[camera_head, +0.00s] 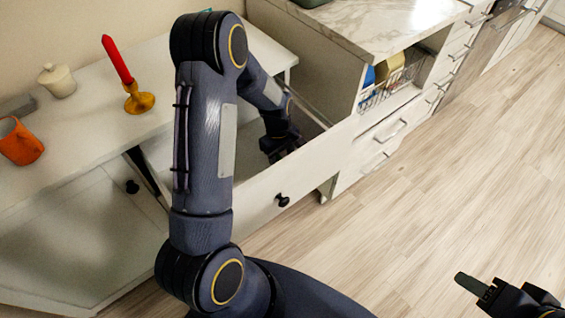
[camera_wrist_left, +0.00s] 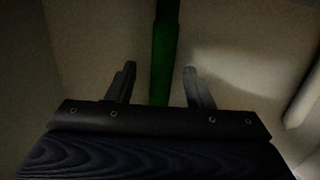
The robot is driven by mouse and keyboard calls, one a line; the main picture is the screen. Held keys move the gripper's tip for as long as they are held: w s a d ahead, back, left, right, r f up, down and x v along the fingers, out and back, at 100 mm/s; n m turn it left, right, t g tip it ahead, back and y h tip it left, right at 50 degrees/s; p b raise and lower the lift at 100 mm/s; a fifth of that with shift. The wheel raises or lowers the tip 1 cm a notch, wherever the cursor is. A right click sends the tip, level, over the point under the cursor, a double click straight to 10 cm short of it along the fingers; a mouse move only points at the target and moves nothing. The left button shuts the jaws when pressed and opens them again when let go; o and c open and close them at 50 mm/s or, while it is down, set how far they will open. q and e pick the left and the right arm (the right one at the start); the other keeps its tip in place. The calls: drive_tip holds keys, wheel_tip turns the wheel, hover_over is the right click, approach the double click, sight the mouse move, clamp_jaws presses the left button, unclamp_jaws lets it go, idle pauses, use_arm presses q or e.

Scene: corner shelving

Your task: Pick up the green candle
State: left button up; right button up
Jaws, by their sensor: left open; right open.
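The green candle (camera_wrist_left: 164,55) shows in the left wrist view as a dark green stick, running from the top edge down between my left gripper's fingers. My left gripper (camera_wrist_left: 160,72) is open, one finger on each side of the candle, with gaps on both sides. In the head view my left arm reaches down into an open white drawer (camera_head: 262,195); the candle is not visible there. My right gripper (camera_head: 503,288) is open and empty above the floor at lower right.
A red candle in a yellow holder (camera_head: 139,100), a lidded white pot (camera_head: 57,80) and an orange mug (camera_head: 20,143) stand on the white top at left. A marble-topped cabinet (camera_head: 370,25) with a wire rack (camera_head: 388,88) stands behind the drawer. The wooden floor at right is clear.

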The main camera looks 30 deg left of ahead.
use_arm(q)
drive_tip(key=shift+c, duration=0.5)
clamp_jaws()
drive_tip(key=shift+r, duration=0.1)
